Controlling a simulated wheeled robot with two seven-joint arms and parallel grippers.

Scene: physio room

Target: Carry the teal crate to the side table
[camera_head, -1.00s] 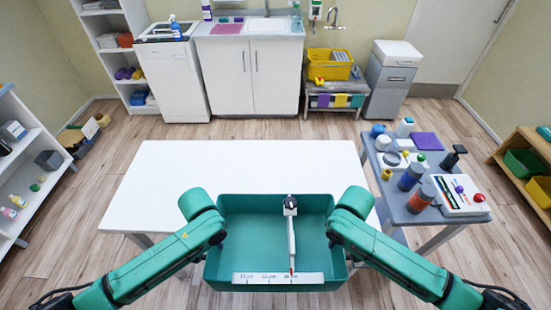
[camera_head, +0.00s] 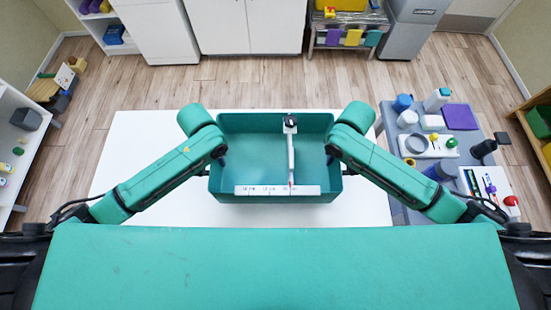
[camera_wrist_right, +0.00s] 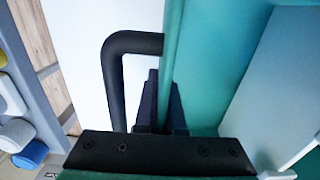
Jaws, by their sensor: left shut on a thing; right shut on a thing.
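The teal crate (camera_head: 232,128) is level between my two arms, over the white table (camera_head: 130,140). A white stick-like tool with a dark round end (camera_head: 291,150) and a white marked strip (camera_head: 277,190) show in it. My left gripper (camera_head: 219,160) is shut at the crate's left side; its fingers are mostly hidden. My right gripper (camera_head: 333,160) is shut at the right side. In the right wrist view its dark fingers (camera_wrist_right: 160,105) close on the crate wall (camera_wrist_right: 215,60) beside a black bent handle (camera_wrist_right: 112,75). Whether the crate's bottom touches the table cannot be told.
A grey table (camera_head: 395,128) to the right is crowded with bottles, a purple pad (camera_head: 460,116) and a white panel (camera_head: 490,187). The white table is bare on the left. Shelves (camera_head: 25,145) stand at the far left; cabinets (camera_head: 245,25) line the back.

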